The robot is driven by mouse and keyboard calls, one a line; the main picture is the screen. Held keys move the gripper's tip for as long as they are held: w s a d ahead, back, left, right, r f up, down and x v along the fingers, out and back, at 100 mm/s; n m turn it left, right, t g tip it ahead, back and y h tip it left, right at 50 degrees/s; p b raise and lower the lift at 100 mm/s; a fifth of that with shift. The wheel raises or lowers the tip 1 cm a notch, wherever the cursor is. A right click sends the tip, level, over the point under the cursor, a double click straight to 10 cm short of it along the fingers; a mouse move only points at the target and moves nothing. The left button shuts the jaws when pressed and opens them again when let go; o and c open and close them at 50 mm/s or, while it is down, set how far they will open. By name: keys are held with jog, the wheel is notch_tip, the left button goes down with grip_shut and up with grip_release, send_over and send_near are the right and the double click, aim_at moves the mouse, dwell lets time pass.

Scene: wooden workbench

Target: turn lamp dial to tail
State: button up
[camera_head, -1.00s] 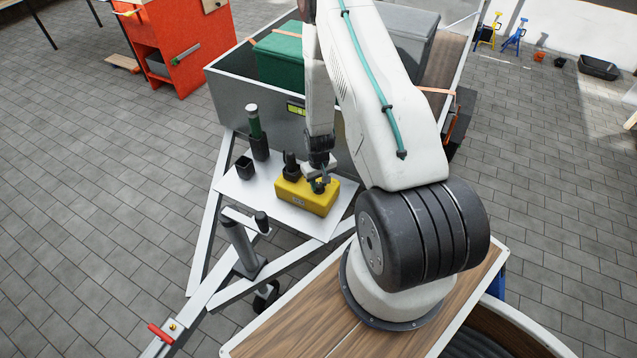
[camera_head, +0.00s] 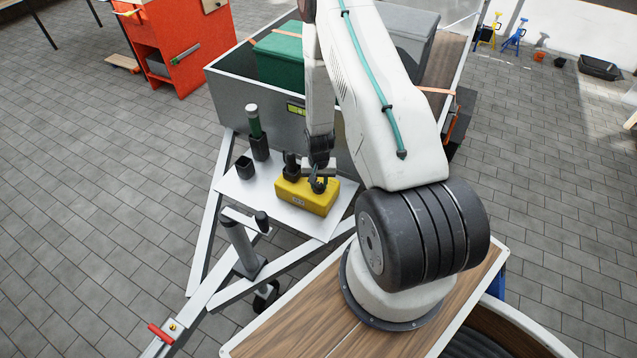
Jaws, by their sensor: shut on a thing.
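The yellow box (camera_head: 312,203), which appears to be the lamp tester, sits on the white plate of the trailer drawbar. It has a small label on its front face. My gripper (camera_head: 318,186) points down at the top of the box, right of its middle. It is shut on a small dark part there, which I take to be the dial; the dial itself is mostly hidden by the fingers. The dial's markings and its setting are too small to read. A black part (camera_head: 291,166) stands at the back left of the box, close to my gripper.
The grey trailer wall (camera_head: 240,95) rises behind. A grey jack post (camera_head: 240,243) stands in front.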

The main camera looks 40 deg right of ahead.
jog(key=o, duration=1)
jog(key=shift+c, duration=0.2)
notch_tip(320, 180, up, 8)
jog(key=shift+f, duration=0.1)
jog(key=s+a+r+g+y, duration=0.1)
jog(key=s+a+g, duration=0.15)
jog(key=s, duration=0.25)
notch_tip(320, 180, up, 31)
jog(key=n, duration=0.5)
send_over(319, 185)
jog(key=s+a, duration=1.2)
jog(key=a, duration=0.1)
jog(key=s+a+r+n+t, duration=0.1)
jog(key=s+a+r+t, duration=0.1)
jog(key=s+a+r, duration=0.2)
jog(key=s+a+r+n+t+h, duration=0.1)
jog(key=s+a+r+n+t, duration=0.1)
jog(key=s+a+r, duration=0.2)
jog(key=s+r, duration=0.3)
jog(key=r, duration=0.4)
jog(key=shift+s+a+r+n, duration=0.15)
jog(key=shift+a+r+n, duration=0.1)
jog(key=shift+r+n, duration=0.05)
